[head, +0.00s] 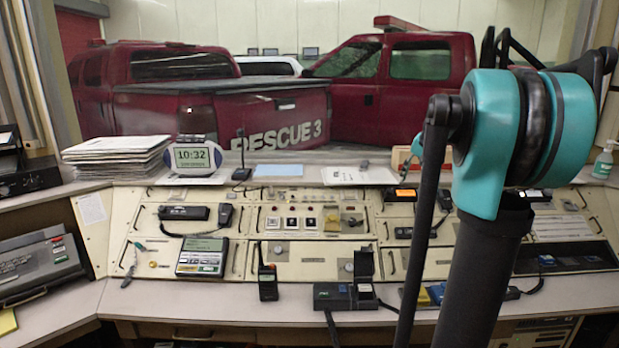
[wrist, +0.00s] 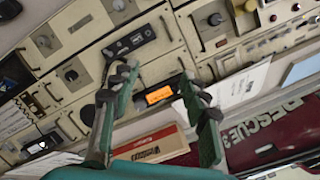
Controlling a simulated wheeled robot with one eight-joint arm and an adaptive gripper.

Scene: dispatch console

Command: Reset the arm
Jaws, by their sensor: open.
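My arm stands on the right of the head view, with a large teal and black joint (head: 535,125) raised in front of the console. Its dark links run down out of the bottom of the picture. In the wrist view my gripper (wrist: 156,78) has its two teal fingers with grey tips spread apart. Nothing is between the fingertips in its grasp. Behind them show the console panel and a small device with a lit orange screen (wrist: 158,95). I cannot make out the fingers clearly in the head view.
The cream console (head: 300,250) spans the view behind my arm. A handheld radio (head: 267,272), a clock display (head: 194,157) and a paper stack (head: 118,155) are on it. A sanitizer bottle (head: 604,160) stands far right. Red trucks (head: 220,100) are beyond. The front ledge has bare stretches.

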